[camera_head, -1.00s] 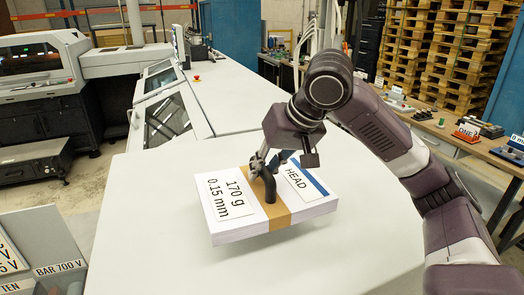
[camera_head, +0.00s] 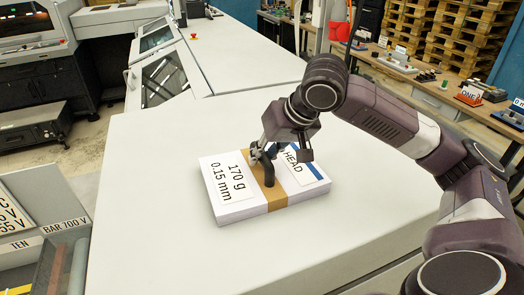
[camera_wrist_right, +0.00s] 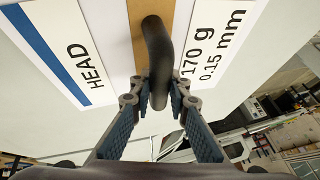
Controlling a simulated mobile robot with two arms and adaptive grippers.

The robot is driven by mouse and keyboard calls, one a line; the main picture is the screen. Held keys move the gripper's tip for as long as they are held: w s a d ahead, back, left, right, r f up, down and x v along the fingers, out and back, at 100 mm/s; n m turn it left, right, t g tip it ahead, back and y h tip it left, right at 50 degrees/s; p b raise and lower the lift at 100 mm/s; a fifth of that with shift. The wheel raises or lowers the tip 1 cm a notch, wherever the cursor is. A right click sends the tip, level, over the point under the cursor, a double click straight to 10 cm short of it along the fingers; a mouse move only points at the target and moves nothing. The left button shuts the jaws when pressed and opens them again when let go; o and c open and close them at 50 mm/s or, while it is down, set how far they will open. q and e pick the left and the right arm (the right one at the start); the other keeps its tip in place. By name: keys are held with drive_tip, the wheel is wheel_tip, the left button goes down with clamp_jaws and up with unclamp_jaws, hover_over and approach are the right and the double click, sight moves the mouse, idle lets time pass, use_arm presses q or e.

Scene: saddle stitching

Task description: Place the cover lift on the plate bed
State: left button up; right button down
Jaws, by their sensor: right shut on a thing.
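The cover lift is a white paper stack (camera_head: 233,212) with a brown band, a dark bent handle on top and labels reading "HEAD" and "170 g 0.15 mm". It is over or on a broad pale flat surface (camera_head: 150,240); whether it touches is unclear. My right gripper (camera_head: 264,158) is shut on the handle (camera_head: 268,172) from above. In the right wrist view the fingers (camera_wrist_right: 160,92) pinch the handle (camera_wrist_right: 158,50). I cannot tell which surface is the plate bed. My left gripper is not in view.
A long pale machine top (camera_head: 235,70) with a red button (camera_head: 193,36) runs away behind. A wooden bench (camera_head: 450,100) with small items stands at right. The pale surface around the stack is clear.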

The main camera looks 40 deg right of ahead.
drive_tip(key=shift+w+r, duration=0.1)
drive_tip(key=shift+r, duration=0.1)
drive_tip(key=c, duration=2.2)
unclamp_jaws()
drive_tip(key=shift+f, duration=0.2)
drive_tip(key=o, duration=0.4)
drive_tip(key=shift+s+a, duration=0.1)
drive_tip(key=shift+s, duration=0.1)
drive_tip(key=shift+c, duration=0.2)
drive_tip(key=shift+r, duration=0.1)
